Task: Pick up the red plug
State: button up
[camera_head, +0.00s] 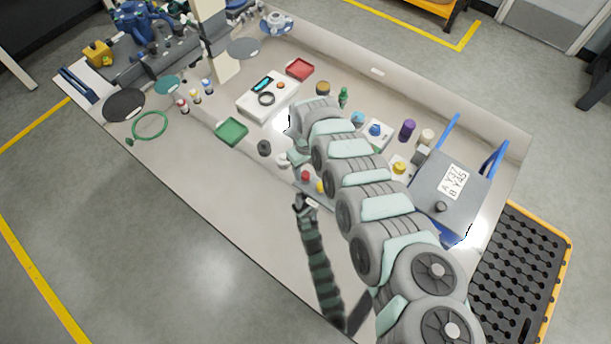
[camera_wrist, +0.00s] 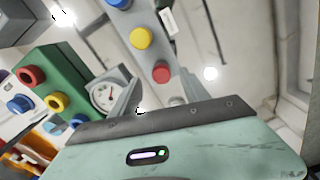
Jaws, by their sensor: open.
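A red plug (camera_wrist: 161,71) sits on a grey plate (camera_wrist: 158,57), in a row with a yellow plug (camera_wrist: 141,38) and a blue one (camera_wrist: 118,3) in the wrist view. In the head view, the red plug (camera_head: 305,175) and yellow plug (camera_head: 320,187) show near the table's front edge; my arm covers part of that area. My gripper (camera_wrist: 152,98) is open, with the red plug just beyond its fingers in the wrist view. Nothing is seen held. In the head view my gripper is mostly hidden behind my arm.
A green block (camera_wrist: 50,80) with red, blue and yellow knobs and a round gauge (camera_wrist: 104,93) are left of my gripper in the wrist view. A green tray (camera_head: 231,132), red tray (camera_head: 299,69) and grey box (camera_head: 448,184) stand on the table. The table's left front is fairly clear.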

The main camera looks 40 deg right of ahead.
aim_at(306, 175)
notch_tip(306, 175, down, 3)
jog(key=shift+a+f+b, duration=0.1)
jog(key=shift+f+b, duration=0.1)
jog(key=shift+b, duration=0.2)
jog(key=shift+r, duration=0.1)
grip_shut()
